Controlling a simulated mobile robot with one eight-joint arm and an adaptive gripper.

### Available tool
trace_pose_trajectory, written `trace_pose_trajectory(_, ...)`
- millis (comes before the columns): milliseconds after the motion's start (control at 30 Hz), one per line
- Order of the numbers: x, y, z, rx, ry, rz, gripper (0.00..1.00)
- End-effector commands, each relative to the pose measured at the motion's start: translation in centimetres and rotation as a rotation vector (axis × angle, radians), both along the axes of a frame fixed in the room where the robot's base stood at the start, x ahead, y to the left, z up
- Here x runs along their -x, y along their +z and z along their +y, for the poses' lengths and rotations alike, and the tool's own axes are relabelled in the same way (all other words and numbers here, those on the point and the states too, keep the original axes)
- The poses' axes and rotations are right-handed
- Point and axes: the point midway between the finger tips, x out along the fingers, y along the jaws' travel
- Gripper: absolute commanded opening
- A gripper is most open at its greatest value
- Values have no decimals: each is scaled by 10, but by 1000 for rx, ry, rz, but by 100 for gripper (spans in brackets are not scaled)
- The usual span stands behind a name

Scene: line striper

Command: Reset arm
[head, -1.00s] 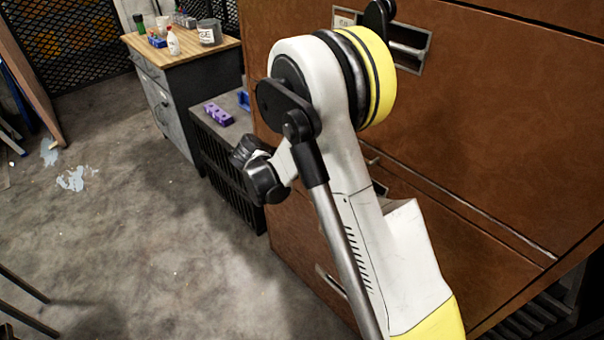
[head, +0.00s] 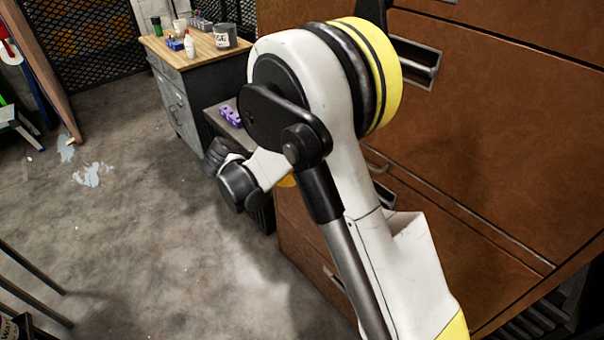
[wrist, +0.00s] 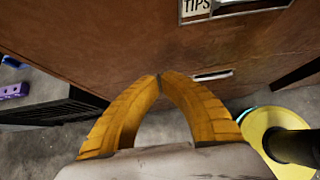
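My arm fills the middle of the head view, folded in front of a brown drawer cabinet (head: 480,130). My gripper (wrist: 160,77) shows in the wrist view as two curved yellow fingers whose tips meet. Nothing shows between the fingers, and they point toward the brown cabinet front. In the head view my gripper is mostly hidden behind the arm; only a small orange-yellow patch shows below the elbow.
A wooden-topped workbench (head: 205,48) holds bottles and a grey tub (head: 226,36). A purple object (head: 231,116) lies on a low dark unit beside the cabinet. A brown board (head: 48,75) leans at left. The concrete floor (head: 150,230) is mostly clear.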

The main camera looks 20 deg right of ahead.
Motion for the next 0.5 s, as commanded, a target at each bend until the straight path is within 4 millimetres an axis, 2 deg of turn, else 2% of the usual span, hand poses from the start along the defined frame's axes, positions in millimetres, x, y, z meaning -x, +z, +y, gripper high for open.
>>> trace_pose_trajectory(133,2,7,7,0,-1,0,0)
trace_pose_trajectory(333,6,14,5,-24,-20,-24,0)
trace_pose_trajectory(500,27,50,-3,-182,-146,-166,0)
